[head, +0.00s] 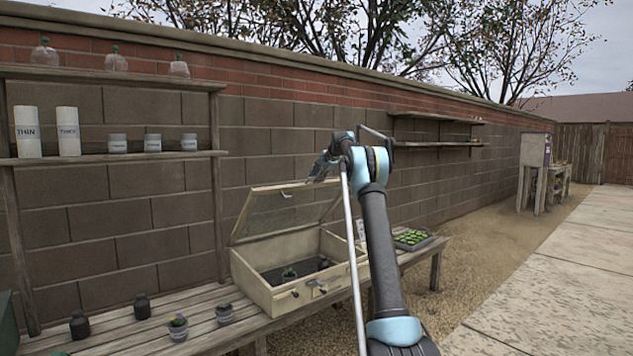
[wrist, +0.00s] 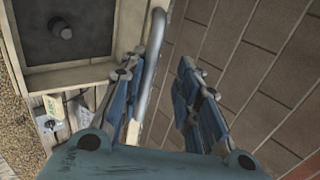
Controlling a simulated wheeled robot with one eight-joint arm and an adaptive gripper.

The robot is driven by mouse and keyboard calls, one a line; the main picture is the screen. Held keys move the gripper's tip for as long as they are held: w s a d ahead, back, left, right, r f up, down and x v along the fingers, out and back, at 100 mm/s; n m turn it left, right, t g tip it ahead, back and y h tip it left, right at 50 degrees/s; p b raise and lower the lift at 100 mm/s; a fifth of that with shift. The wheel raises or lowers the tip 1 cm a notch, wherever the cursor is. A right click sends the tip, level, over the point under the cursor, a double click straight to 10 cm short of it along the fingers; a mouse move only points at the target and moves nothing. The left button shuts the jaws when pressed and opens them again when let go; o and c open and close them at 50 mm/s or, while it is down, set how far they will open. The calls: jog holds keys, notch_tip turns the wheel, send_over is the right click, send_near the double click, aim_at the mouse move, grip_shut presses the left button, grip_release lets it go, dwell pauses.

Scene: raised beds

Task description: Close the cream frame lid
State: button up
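The cream frame (head: 297,302) is a shallow wooden box on a bench. Its glazed lid (head: 287,212) stands open, tilted back toward the block wall. My gripper (head: 322,168) is above the frame, by the lid's upper right corner. In the wrist view my gripper (wrist: 163,85) has its two blue fingers apart, and a grey curved bar (wrist: 153,65) shows close to the left finger. I cannot tell whether anything touches the lid. The frame's rim (wrist: 70,76) and dark inside show at the upper left there.
Small pots stand inside the frame. A seedling tray (head: 414,240) sits to its right, and several pots, one a succulent pot (head: 178,327), stand to its left. A wall shelf (head: 120,158) holds canisters. The paved path (head: 560,265) at right is clear.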

jog(key=v, duration=1.1)
jog(key=shift+s+d+r, duration=0.15)
jog(key=shift+s+d, duration=0.05)
jog(key=s+f+n+g+h, duration=0.1)
jog(key=s+f+n, duration=0.25)
jog(key=s, duration=1.75)
jog(key=s+f+n+g+h, duration=0.1)
jog(key=s+f+n+g, duration=0.3)
jog(key=s, duration=1.6)
jog(key=s+d+f+n+h, duration=0.1)
jog(key=s+d+f, duration=0.1)
jog(key=s+f, duration=1.3)
jog(key=s+d+f+n+h, duration=0.2)
jog(key=s+d+f, duration=0.1)
jog(key=s+f, duration=1.3)
jog(key=s, duration=0.5)
jog(key=shift+s+d+f, duration=0.2)
jog(key=shift+s+d, duration=0.1)
jog(key=shift+s, duration=0.1)
jog(key=shift+n, duration=0.25)
